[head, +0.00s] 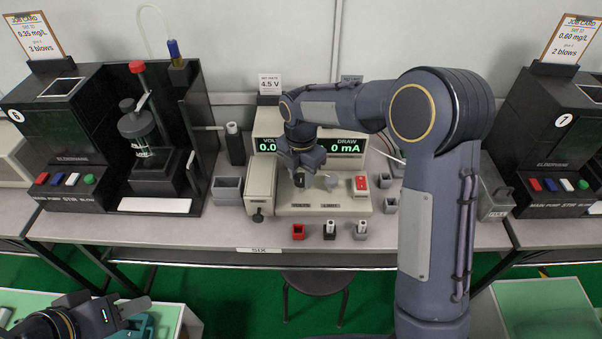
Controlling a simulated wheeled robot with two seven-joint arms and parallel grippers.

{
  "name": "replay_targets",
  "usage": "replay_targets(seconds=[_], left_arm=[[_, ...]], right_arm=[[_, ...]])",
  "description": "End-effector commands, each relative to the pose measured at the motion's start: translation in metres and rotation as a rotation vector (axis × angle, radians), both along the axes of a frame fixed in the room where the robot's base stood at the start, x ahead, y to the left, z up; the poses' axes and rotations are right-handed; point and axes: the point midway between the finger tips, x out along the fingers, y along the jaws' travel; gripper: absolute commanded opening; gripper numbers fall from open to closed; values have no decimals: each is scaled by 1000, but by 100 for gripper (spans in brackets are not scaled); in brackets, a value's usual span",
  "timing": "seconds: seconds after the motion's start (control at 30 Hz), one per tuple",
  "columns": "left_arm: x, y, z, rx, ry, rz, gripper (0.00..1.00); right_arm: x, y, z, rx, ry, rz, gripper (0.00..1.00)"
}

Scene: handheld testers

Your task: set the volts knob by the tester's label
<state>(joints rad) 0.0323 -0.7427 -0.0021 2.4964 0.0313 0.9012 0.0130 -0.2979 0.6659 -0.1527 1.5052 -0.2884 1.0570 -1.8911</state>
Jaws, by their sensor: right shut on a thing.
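The tester (325,207) is a cream bench unit with two green displays. The volts display (267,146) is partly covered by my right arm and shows "0.0" in its visible part; the draw display (345,147) reads 0 mA. The tester's label (269,84), a white card above it, reads 4.5 V. My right gripper (301,174) points down at the tester front above the word VOLTS and is shut on the volts knob (299,181), which it mostly hides. The limit knob (328,182) is just to the right. My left gripper (122,309) is low at the left, far from the tester; its jaw gap is unclear.
A red switch (361,184) is on the tester's right side. Red, black and grey holders (298,231) line the bench front. Dark units with job cards stand at left (63,130) and right (557,130). A stool (318,283) is below.

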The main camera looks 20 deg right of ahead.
Motion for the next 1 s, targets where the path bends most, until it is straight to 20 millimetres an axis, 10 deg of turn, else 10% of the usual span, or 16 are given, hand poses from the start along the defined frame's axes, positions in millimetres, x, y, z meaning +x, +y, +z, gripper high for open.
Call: replay_targets(seconds=[1.0], left_arm=[[0, 0, 18, 0, 0, 0, 36]], right_arm=[[1, 0, 1, 0, -1, -889, 11]])
